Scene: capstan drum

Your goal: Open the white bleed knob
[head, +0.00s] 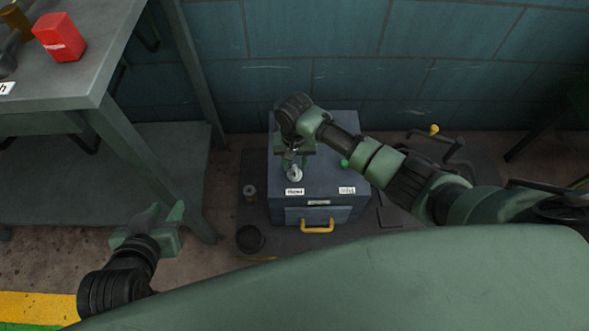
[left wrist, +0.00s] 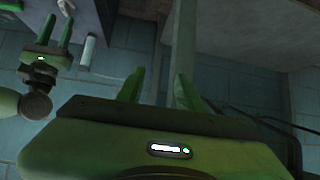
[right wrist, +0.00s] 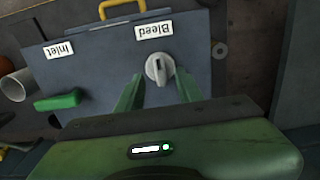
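The white bleed knob (head: 294,173) is on top of a blue-grey box (head: 322,158), behind the "Bleed" label (head: 295,191). In the right wrist view the knob (right wrist: 160,68) has a pale pointed lever pointing along the fingers. My right gripper (head: 292,160) is above the box at the knob. In the right wrist view its fingers (right wrist: 159,77) are open, one on each side of the knob, with gaps showing; contact cannot be told. My left gripper (head: 162,217) is open and empty left of the box, also seen in the left wrist view (left wrist: 157,78).
A green inlet handle (head: 344,163) is on the box near the "Inlet" label (head: 347,190). A yellow handle (head: 317,227) is on the box's front. A grey bench (head: 85,75) with a red block (head: 59,36) stands at the left. A black round pot (head: 250,238) is on the floor.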

